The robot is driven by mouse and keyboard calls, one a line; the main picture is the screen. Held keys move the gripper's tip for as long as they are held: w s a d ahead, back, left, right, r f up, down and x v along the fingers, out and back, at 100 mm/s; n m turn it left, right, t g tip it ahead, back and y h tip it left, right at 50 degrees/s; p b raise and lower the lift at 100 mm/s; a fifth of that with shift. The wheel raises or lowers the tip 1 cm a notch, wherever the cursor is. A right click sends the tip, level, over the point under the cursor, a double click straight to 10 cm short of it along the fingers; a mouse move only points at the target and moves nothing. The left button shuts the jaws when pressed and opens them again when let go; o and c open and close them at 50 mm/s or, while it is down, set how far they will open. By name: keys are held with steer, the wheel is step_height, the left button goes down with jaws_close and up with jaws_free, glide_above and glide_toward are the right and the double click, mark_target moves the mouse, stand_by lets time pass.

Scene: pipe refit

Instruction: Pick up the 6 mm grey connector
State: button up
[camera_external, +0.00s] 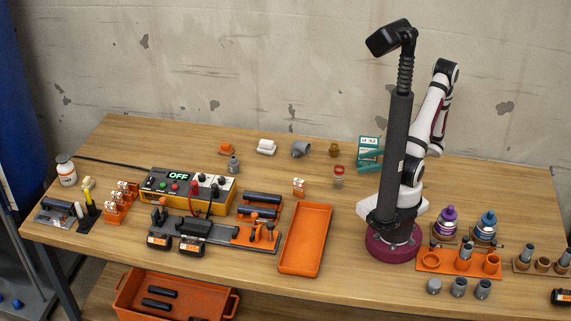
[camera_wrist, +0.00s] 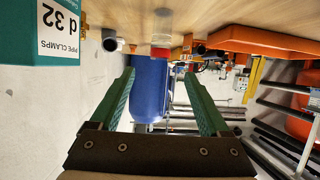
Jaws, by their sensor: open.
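Several grey fittings are in view, and none shows a readable size, so I cannot tell which is the 6 mm grey connector. In the external view a larger grey fitting (camera_external: 300,149) lies at the back middle. A small grey one (camera_external: 234,164) stands behind the control box. Several short grey ones (camera_external: 459,287) stand at the front right edge. My gripper (camera_wrist: 162,75) is open and empty, its two green fingers apart in the wrist view. In the external view the dark arm column partly hides it. A grey round fitting (camera_wrist: 112,42) shows beyond the left finger.
A green pipe-clamp box (camera_wrist: 58,30) stands close on the left in the wrist view. A red-lidded jar (camera_external: 338,176) stands left of my arm. An orange tray (camera_external: 304,240) lies front middle. Orange holders (camera_external: 458,262) with fittings and two bottles (camera_external: 446,220) stand at right.

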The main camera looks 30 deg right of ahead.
step_height(320, 180, up, 5)
steer(key=w, duration=0.1)
steer(key=w+a+m+t+h, duration=0.1)
steer(key=w+a, duration=0.9)
steer(key=w, duration=0.4)
steer(key=m+t+h, duration=0.1)
steer(key=m+h, duration=0.1)
glide_toward(236, 162)
steer(key=s+d+r, duration=0.3)
steer(key=s+r, duration=0.1)
steer(key=r, duration=0.3)
steer(key=f, duration=0.2)
steer(key=a+f, duration=0.1)
steer(key=f, duration=0.2)
steer(key=shift+w+a+f, duration=0.1)
steer(key=shift+a+f, duration=0.05)
steer(key=shift+f, duration=0.15)
steer(key=x, duration=1.5)
steer(key=shift+w, duration=0.35)
steer(key=shift+r, duration=0.1)
jaws_close()
